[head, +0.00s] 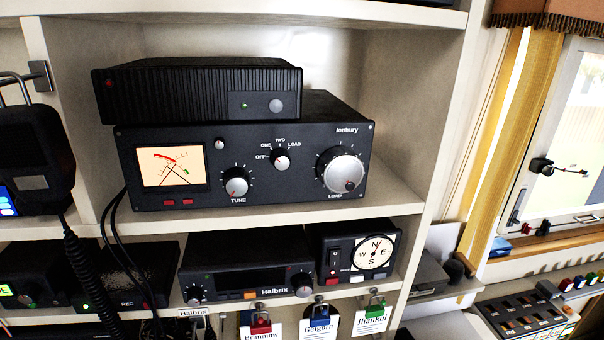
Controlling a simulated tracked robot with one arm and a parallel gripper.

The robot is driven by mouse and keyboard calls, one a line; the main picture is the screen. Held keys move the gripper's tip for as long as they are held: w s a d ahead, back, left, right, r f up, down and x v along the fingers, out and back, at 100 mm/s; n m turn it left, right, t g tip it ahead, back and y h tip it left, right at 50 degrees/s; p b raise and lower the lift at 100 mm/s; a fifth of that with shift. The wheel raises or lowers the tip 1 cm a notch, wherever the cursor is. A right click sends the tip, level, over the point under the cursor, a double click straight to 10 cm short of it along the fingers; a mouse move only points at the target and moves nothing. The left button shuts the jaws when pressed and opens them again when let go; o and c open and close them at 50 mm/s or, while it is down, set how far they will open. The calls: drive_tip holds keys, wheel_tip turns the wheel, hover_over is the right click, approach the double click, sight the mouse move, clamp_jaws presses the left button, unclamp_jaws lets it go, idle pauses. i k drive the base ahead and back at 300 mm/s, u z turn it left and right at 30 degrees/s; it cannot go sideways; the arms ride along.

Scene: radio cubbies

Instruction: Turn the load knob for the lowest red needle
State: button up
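The load knob (342,171) is a large silver dial at the right end of the black Ienbury unit (240,138), with LOAD printed under it. Its dark finger dimple is at the lower right. A lit meter (171,167) at the unit's left has a cream face, a red scale arc and crossing needles; their colours are too small to tell surely. A smaller TUNE knob (236,182) and a selector knob (281,159) marked OFF, ONE, TWO, LOAD sit between. My gripper is not in view.
A ribbed black box (200,90) rests on top of the unit. A hand microphone (35,160) hangs at the left. Below are the Halbrix radio (246,268), a compass unit (358,252) and several tagged padlocks. The space before the load knob looks clear.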

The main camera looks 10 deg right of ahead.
sight(340, 169)
drive_tip(key=u, duration=0.8)
drive_tip(key=k, duration=1.1)
drive_tip(key=z, duration=0.8)
drive_tip(key=i, duration=1)
drive_tip(key=u, duration=0.05)
